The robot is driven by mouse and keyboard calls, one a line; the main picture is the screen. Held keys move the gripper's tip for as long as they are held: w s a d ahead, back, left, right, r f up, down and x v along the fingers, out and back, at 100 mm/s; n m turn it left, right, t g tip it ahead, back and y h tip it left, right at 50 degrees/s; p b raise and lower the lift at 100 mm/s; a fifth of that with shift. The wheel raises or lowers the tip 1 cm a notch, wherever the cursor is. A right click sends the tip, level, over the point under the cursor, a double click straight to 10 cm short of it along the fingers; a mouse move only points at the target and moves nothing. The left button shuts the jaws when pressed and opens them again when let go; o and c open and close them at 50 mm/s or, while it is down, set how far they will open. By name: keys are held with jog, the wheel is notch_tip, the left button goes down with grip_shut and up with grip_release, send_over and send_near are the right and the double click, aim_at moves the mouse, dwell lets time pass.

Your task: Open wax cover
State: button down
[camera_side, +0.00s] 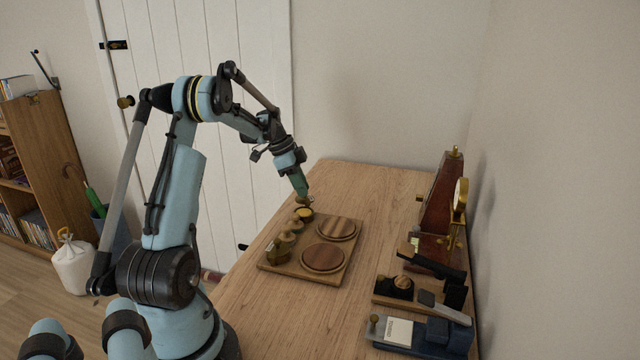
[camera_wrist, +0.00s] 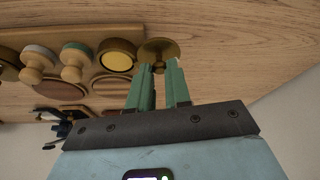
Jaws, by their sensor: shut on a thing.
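My gripper (camera_side: 302,197) is shut at the far left corner of the wooden board, and the wrist view shows its green fingers (camera_wrist: 160,68) closed on the wax cover (camera_wrist: 158,48). The cover is a round brass disc. The wax tin (camera_wrist: 117,56) is a round brass tin with a pale yellow top inside its rim. It also shows in the side view (camera_side: 303,214), just below my gripper. In the wrist view the cover is to the right of the tin, off its top. The exact gap between them is hard to tell. The fingers hide part of the cover.
The wooden board (camera_side: 275,262) holds two round dark wood discs (camera_side: 323,257) and several knobbed stamps (camera_wrist: 75,60) beside the tin. The far table (camera_side: 370,185) is clear.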

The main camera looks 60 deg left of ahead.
jog(key=shift+w+m+g, duration=0.2)
jog(key=shift+m+g, duration=0.1)
jog(key=shift+m, duration=0.4)
jog(key=c, duration=1.1)
grip_release()
jog(key=shift+o, duration=0.2)
jog(key=v, duration=1.2)
jog(key=shift+a, duration=0.25)
jog(key=shift+w, duration=0.1)
